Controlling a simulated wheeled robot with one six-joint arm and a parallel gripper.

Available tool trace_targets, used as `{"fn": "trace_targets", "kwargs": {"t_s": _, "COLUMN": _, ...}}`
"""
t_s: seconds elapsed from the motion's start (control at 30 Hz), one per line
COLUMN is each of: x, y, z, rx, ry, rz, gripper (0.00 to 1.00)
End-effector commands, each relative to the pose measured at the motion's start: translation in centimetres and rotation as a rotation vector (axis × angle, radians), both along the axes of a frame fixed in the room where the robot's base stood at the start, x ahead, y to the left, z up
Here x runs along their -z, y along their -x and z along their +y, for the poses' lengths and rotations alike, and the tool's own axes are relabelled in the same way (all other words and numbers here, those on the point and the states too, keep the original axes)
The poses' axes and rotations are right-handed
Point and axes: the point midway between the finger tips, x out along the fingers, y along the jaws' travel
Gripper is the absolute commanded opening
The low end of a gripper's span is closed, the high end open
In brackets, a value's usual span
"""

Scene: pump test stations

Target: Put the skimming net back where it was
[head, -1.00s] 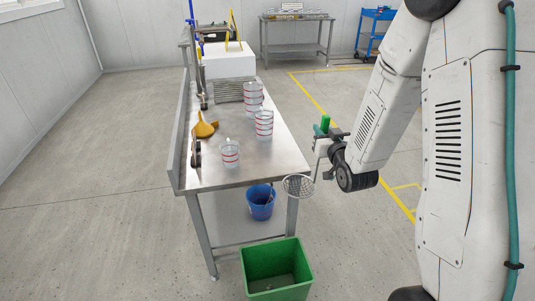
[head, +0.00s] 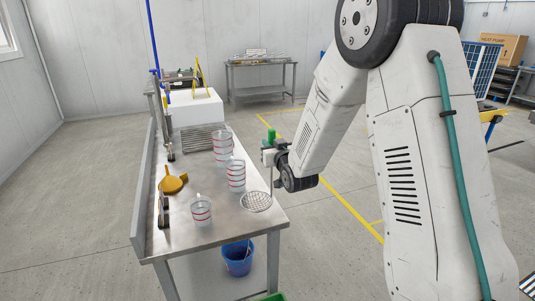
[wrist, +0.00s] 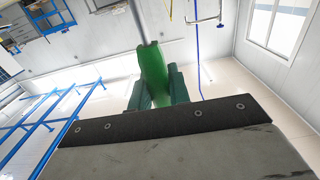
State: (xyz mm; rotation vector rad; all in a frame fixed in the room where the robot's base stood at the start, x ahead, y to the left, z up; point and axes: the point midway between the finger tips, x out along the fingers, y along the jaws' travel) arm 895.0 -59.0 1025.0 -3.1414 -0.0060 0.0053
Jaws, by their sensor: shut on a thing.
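The skimming net (head: 256,202) has a round wire mesh head and a green handle (head: 271,136). In the head view its mesh shows over the front right part of the steel bench (head: 228,233); whether it touches the top I cannot tell. My gripper (head: 273,153) is shut on the green handle, with the net hanging below. The wrist view shows the green handle (wrist: 152,70) between the two dark green fingers, with a grey rod at its top. The mesh head is out of the wrist view.
Several clear measuring jugs with red bands stand on the bench, one (head: 235,175) close to the net. A yellow funnel (head: 173,183) lies at the left. A blue bucket (head: 238,257) sits on the lower shelf. A white box (head: 193,107) stands at the back.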

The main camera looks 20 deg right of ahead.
Motion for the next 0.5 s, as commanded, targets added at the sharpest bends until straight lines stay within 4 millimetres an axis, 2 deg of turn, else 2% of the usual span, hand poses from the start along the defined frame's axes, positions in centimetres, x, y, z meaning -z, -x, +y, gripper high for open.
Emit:
{"fn": "trace_targets", "kwargs": {"t_s": 0.27, "x": 0.3, "y": -2.0, "z": 0.6, "rx": 0.001, "ry": 0.001, "rz": -0.001, "gripper": 0.0}}
{"fn": "trace_targets", "kwargs": {"t_s": 0.4, "x": 2.8, "y": -1.8, "z": 0.4, "rx": 0.004, "ry": 0.001, "rz": 0.004, "gripper": 0.0}}
{"fn": "trace_targets", "kwargs": {"t_s": 0.5, "x": 3.7, "y": -1.8, "z": 0.4, "rx": 0.004, "ry": 0.001, "rz": 0.0, "gripper": 0.0}}
